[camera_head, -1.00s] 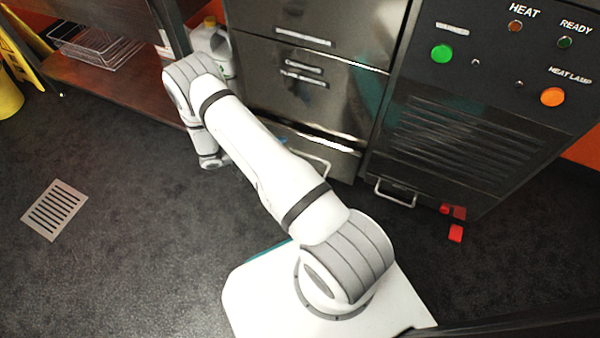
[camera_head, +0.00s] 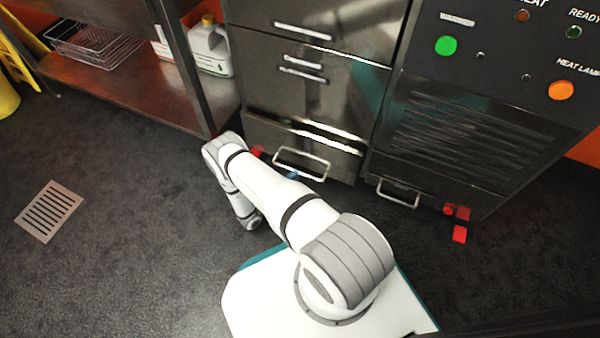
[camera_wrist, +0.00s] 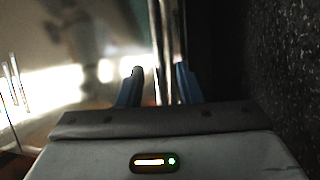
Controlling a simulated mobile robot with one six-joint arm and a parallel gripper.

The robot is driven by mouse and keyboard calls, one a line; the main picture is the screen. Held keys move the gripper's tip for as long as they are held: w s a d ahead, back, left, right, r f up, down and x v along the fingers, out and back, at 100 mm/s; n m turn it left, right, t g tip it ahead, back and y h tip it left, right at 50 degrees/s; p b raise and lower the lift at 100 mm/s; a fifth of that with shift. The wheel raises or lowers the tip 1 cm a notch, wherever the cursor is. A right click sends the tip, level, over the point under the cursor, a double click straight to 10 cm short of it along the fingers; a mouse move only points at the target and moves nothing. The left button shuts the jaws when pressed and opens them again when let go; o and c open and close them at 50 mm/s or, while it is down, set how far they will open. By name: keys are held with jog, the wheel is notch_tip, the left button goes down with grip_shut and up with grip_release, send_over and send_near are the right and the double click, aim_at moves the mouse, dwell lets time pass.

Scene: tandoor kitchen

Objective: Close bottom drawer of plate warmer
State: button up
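The steel bottom drawer (camera_head: 345,163) is at the base of the cabinet in the head view, below two larger drawer fronts. It has a looped metal handle (camera_head: 303,162). A bright strip runs along its top; the front seems to stand out slightly, but how far I cannot tell. My gripper (camera_wrist: 158,82) has two blue fingers, apart, in the wrist view. A shiny metal bar (camera_wrist: 168,45) shows between them; contact is unclear. In the head view my arm hides most of the gripper, and a small blue bit shows just below the handle.
Right of the drawers is a dark panel with a green light (camera_head: 446,46), an orange light (camera_head: 561,90), vents and a low handle (camera_head: 397,192). Floor at left is clear around a drain grate (camera_head: 48,211).

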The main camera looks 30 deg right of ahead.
jog(key=shift+b+x, duration=0.35)
jog(key=shift+x, duration=1.35)
grip_shut()
